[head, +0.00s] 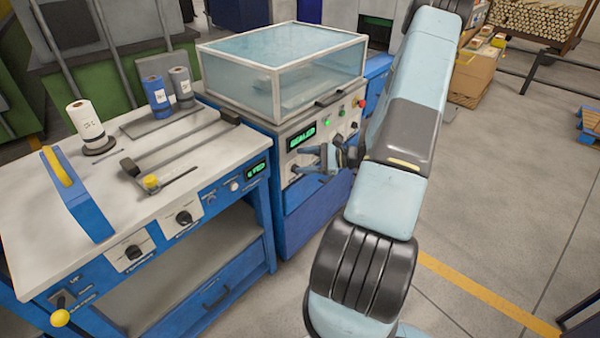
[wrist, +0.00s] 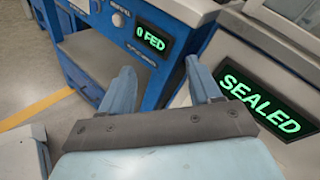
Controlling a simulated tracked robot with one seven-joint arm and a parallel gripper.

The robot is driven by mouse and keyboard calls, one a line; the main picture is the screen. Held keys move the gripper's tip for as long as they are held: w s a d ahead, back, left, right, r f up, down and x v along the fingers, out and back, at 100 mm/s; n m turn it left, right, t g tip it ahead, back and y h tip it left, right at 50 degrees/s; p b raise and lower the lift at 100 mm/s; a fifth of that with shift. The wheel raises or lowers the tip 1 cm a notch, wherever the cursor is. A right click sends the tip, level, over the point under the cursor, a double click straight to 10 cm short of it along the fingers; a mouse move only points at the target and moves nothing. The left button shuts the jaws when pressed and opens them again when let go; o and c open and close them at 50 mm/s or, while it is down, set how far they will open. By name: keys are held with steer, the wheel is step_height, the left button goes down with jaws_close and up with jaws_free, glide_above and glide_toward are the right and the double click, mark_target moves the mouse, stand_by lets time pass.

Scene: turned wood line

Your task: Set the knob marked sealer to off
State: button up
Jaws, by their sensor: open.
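Two black knobs on white plates sit on the bench's blue front: a left knob (head: 133,252) and a right knob (head: 184,217). The machine's front panel carries more dark knobs, such as one (head: 338,139) right of its lit display. The knob labels are too small to read, so I cannot tell which is marked sealer. My gripper (head: 305,160) is in front of the machine panel, below the display, hiding part of the panel. In the wrist view my gripper (wrist: 159,70) is open, with nothing between the fingers.
The machine display (wrist: 260,102) reads SEALED; the bench display (wrist: 152,38) reads 0 FED. A clear-sided cover (head: 285,68) tops the machine. The bench top (head: 60,230) holds rolls and a blue-sided piece. A yellow-knobbed lever (head: 60,317) is at the bench's left.

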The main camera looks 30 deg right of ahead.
steer(key=s+d+f+m+t+h, duration=0.1)
steer(key=d+f+m+t+h, duration=0.3)
steer(key=f, duration=0.3)
steer(key=s+d+f+m+t+h, duration=0.1)
steer(key=d+f+m+t+h, duration=0.2)
steer(key=d+f+m, duration=0.4)
steer(key=a+x, duration=0.2)
steer(key=x, duration=1.2)
steer(key=shift+n, duration=0.4)
steer(key=shift+s+a+f, duration=0.1)
steer(key=shift+a+f, duration=0.05)
steer(key=shift+c, duration=0.4)
steer(key=c, duration=1)
steer(key=shift+o, duration=0.2)
